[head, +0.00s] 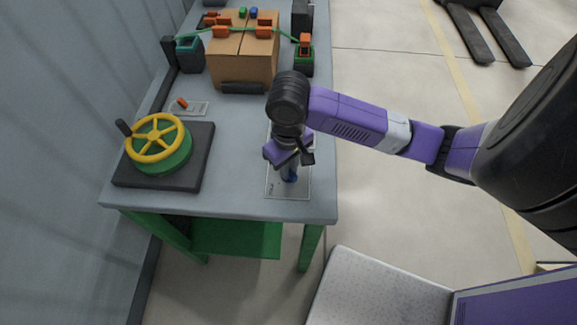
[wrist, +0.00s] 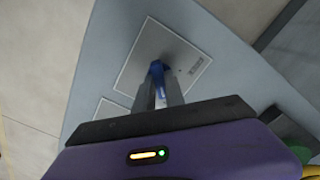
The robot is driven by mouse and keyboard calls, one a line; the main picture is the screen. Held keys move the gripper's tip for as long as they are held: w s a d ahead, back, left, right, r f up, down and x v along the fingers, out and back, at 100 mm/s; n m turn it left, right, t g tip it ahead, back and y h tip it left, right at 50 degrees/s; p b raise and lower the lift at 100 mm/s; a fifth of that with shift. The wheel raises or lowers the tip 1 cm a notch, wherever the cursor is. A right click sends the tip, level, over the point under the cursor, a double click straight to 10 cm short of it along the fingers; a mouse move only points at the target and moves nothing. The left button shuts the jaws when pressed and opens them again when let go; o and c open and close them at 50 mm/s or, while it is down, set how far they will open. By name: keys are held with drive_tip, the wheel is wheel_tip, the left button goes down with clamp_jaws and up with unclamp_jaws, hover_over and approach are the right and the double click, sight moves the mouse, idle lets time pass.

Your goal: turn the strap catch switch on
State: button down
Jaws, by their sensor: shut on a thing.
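A blue switch lever (head: 290,177) stands on a light metal plate (head: 272,189) at the front right of the grey table. My gripper (head: 290,164) reaches down from above and is shut on this lever. In the wrist view the blue lever (wrist: 157,69) shows between the two fingertips of my gripper (wrist: 159,80), over the plate (wrist: 145,62). The fingers hide part of the lever, so its exact angle is unclear. The small print on the plate is unreadable. A second small switch with an orange lever (head: 181,103) sits on another plate farther back on the left.
A yellow handwheel (head: 153,138) on a dark base stands left of my gripper. A cardboard box (head: 243,65) with a green strap and orange clips stands at the back, between dark holders. The grey table (head: 230,197) is bare between handwheel and plate.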

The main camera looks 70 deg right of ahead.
drive_tip(key=c, duration=1.4)
unclamp_jaws()
wheel_tip(320, 180, up, 8)
drive_tip(key=shift+f, duration=0.1)
